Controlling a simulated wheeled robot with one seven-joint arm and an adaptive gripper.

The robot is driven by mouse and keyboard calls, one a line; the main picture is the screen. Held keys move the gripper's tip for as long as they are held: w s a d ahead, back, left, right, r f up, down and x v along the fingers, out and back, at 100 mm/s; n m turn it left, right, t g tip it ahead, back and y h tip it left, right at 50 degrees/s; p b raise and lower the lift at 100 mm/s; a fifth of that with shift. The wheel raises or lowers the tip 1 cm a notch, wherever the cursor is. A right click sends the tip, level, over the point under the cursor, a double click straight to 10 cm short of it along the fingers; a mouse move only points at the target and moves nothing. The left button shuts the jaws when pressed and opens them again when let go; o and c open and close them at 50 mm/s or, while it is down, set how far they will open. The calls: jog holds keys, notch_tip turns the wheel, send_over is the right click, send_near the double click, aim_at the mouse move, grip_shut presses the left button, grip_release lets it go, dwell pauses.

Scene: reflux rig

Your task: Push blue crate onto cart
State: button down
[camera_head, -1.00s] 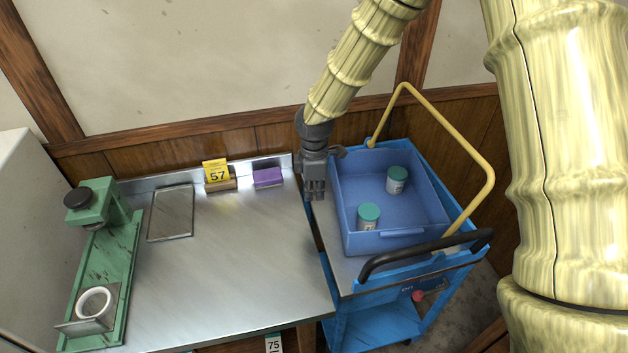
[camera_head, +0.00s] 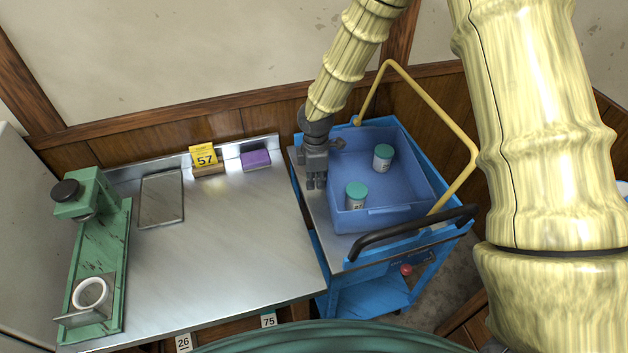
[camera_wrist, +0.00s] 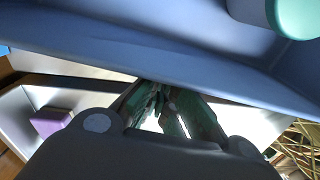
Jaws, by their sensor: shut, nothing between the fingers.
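The blue crate (camera_head: 385,218) sits on the top deck of the blue cart (camera_head: 318,212), at the right of the steel bench. Two white jars with green lids, one nearer (camera_head: 356,196) and one farther (camera_head: 382,158), stand upright inside it. My gripper (camera_head: 316,184) is shut and empty, pointing down over the cart's left strip beside the crate's left wall. In the wrist view the crate wall (camera_wrist: 160,50) crosses just beyond my fingertips (camera_wrist: 165,110). I cannot tell whether they touch it.
The steel bench (camera_head: 225,240) holds a green stand (camera_head: 97,260), a flat tray (camera_head: 162,199), a yellow "57" sign (camera_head: 203,157) and a purple block (camera_head: 256,159). The cart's yellow rail (camera_head: 430,115) and black handle (camera_head: 405,233) flank the crate. The bench middle is clear.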

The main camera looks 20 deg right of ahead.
jog(key=shift+w+d, duration=0.1)
jog(key=shift+d, duration=0.35)
jog(key=shift+d+p, duration=0.35)
jog(key=shift+d, duration=0.25)
jog(key=shift+f, duration=0.1)
jog(key=shift+a, duration=0.2)
jog(key=shift+a, duration=0.3)
jog(key=a, duration=0.3)
jog(key=shift+w+a+p, duration=0.1)
jog(key=shift+w+p, duration=0.1)
jog(key=shift+p, duration=0.1)
notch_tip(320, 180, up, 10)
jog(key=b, duration=0.2)
